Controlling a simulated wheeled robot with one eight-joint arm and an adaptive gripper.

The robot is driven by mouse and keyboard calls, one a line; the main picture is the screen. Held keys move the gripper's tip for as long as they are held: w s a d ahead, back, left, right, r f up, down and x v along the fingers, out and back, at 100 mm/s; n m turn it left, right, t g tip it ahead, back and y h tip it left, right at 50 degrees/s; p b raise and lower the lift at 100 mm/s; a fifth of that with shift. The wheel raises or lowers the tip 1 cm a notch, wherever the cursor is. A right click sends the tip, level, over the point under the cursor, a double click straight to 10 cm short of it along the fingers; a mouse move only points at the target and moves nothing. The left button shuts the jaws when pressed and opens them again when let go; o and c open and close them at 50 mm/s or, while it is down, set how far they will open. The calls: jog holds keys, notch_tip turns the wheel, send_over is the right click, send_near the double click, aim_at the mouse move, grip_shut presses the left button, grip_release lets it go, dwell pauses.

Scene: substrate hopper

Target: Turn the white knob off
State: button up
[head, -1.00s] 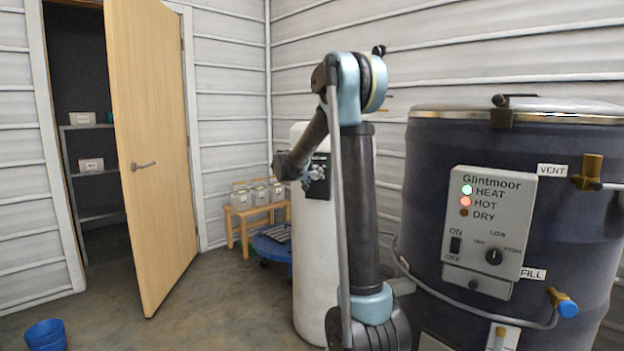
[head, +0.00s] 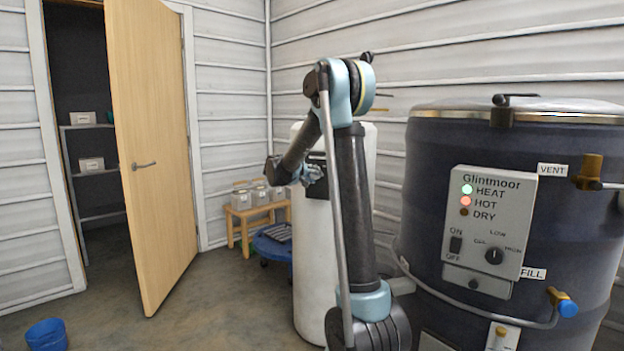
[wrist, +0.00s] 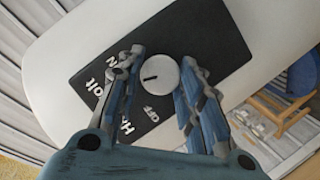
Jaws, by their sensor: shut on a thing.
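The white knob (wrist: 160,73) is a round dial on a dark plate (wrist: 222,48) in the wrist view. Its dark pointer line points left in that picture, and the word OFF stands below it. The plate is on the side of a tall white cylinder (head: 318,260) in the head view. My gripper (wrist: 162,62) has one finger on each side of the knob and is shut on it. In the head view my gripper (head: 310,176) is at the cylinder's upper front, and the knob is hidden there.
A dark blue drum (head: 425,215) with the Glintmoor control box (head: 490,220) stands at the right.

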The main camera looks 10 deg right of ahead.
jog(key=n+h, duration=0.1)
jog(key=n, duration=0.2)
jog(key=n+h, duration=0.1)
jog(key=n, duration=0.1)
jog(key=shift+w+a+f+h, duration=0.1)
jog(key=shift+a+f+h, duration=0.15)
jog(key=shift+h, duration=0.05)
jog(key=n+t+h, duration=0.1)
jog(key=n, duration=0.3)
jog(key=shift+f, duration=0.15)
jog(key=shift+f+n+t+h, duration=0.1)
jog(key=shift+n+t+h, duration=0.35)
jog(key=shift+n, duration=0.65)
jog(key=shift+d+n, duration=0.1)
jog(key=shift+n, duration=0.2)
jog(key=o, duration=1.1)
jog(key=shift+c, duration=0.2)
jog(key=v, duration=1.2)
jog(key=shift+f, duration=0.15)
jog(key=shift+d, duration=0.1)
